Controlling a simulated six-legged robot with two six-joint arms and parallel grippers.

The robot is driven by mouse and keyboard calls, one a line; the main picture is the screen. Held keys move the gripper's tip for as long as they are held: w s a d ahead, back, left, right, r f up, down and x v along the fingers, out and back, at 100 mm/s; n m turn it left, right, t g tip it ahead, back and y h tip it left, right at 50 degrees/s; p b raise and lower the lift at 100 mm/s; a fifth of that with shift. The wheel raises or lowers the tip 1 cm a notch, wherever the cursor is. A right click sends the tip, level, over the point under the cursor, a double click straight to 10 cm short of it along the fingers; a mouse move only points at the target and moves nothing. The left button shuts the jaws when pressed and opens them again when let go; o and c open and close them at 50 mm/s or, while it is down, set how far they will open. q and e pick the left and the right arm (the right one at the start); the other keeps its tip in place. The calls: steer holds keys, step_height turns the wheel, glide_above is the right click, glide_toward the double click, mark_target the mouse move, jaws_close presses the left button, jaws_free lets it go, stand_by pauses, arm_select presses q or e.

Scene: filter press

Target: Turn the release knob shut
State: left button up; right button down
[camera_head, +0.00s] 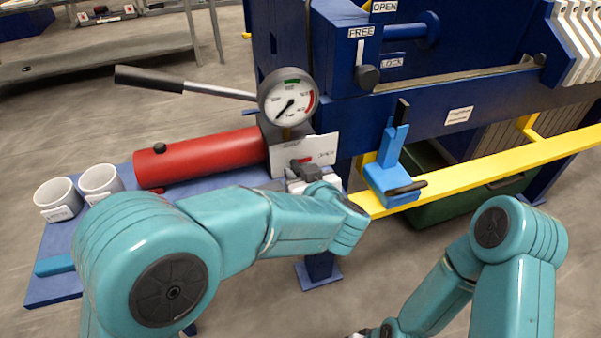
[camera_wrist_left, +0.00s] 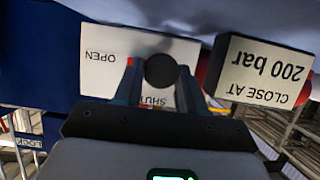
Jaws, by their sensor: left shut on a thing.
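The release knob (camera_wrist_left: 160,71) is a dark round knob in the left wrist view, in front of a white plate (camera_wrist_left: 100,58) lettered OPEN and SHUT, which reads upside down there. My left gripper (camera_wrist_left: 158,84) has a finger on either side of the knob and is shut on it. In the head view my left gripper (camera_head: 307,172) is at the front of the pump below the gauge, and my wrist hides most of the knob. My right arm is at the lower right; only a dark bit of its end shows at the bottom edge, so its jaws cannot be read.
A pressure gauge (camera_head: 288,99) with a red zone stands above the red cylinder (camera_head: 205,157). A pump lever (camera_head: 150,79) reaches left. Two white cups (camera_head: 58,199) stand left. A yellow rail (camera_head: 480,172) and blue bracket (camera_head: 388,168) are right.

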arm_select(q)
steer(key=shift+a+f+n+h+b, duration=0.1)
steer(key=shift+a+n+h+b, duration=0.05)
steer(key=shift+n+h+b, duration=0.6)
steer(key=shift+n, duration=0.25)
steer(key=o, duration=0.8)
steer(key=shift+c, duration=0.2)
